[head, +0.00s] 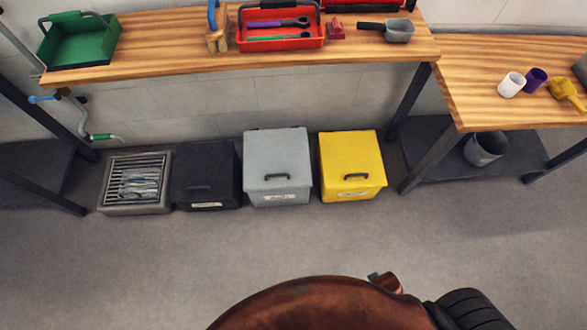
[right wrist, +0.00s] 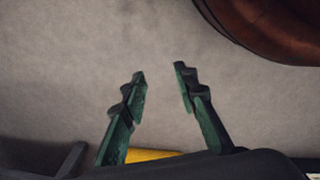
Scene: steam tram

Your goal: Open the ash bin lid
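Three lidded bins stand in a row on the floor below the long bench in the head view: a black bin (head: 206,176), a grey bin (head: 277,166) and a yellow bin (head: 352,165). Each has a dark handle at the front and a small white label, too small to read, so I cannot tell by label which is the ash bin. All three lids look closed. My right gripper (right wrist: 161,71) shows in the right wrist view with its green fingers apart and nothing between them. Neither gripper shows in the head view.
A grated box (head: 134,183) stands left of the black bin. The wooden bench (head: 170,68) overhangs behind the bins, and its dark leg (head: 409,105) is right of the yellow bin. A dark bucket (head: 486,149) sits under the right table. Floor before the bins is clear.

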